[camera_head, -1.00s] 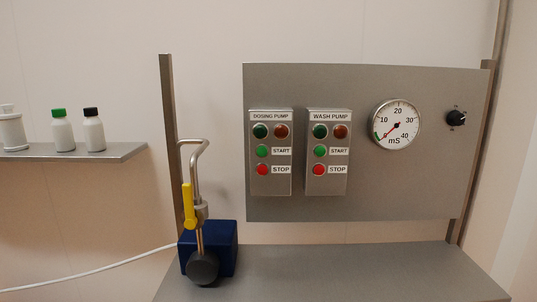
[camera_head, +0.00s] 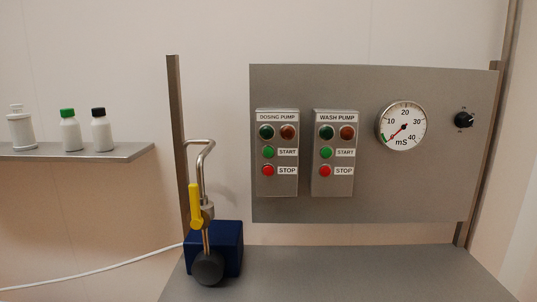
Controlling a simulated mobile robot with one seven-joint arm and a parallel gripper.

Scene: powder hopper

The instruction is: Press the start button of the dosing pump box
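The dosing pump box (camera_head: 277,187) is a grey box on the left part of the upright metal panel (camera_head: 370,205). It has a dark green lamp (camera_head: 266,132) and a dark red lamp (camera_head: 287,132) at the top. Its green start button (camera_head: 268,152) sits below the lamps, beside a START label. Its red stop button (camera_head: 268,170) is under that. A similar wash pump box (camera_head: 335,187) is mounted to the right, with its own green and red buttons. Nothing covers either box. My gripper is not in view.
A round gauge (camera_head: 402,125) and a black knob (camera_head: 463,120) are on the panel's right. A blue pump unit (camera_head: 229,247) with a bent pipe and yellow lever (camera_head: 195,205) stands in front at lower left. A shelf (camera_head: 75,152) holds bottles. The metal bench (camera_head: 340,275) right of the pump is clear.

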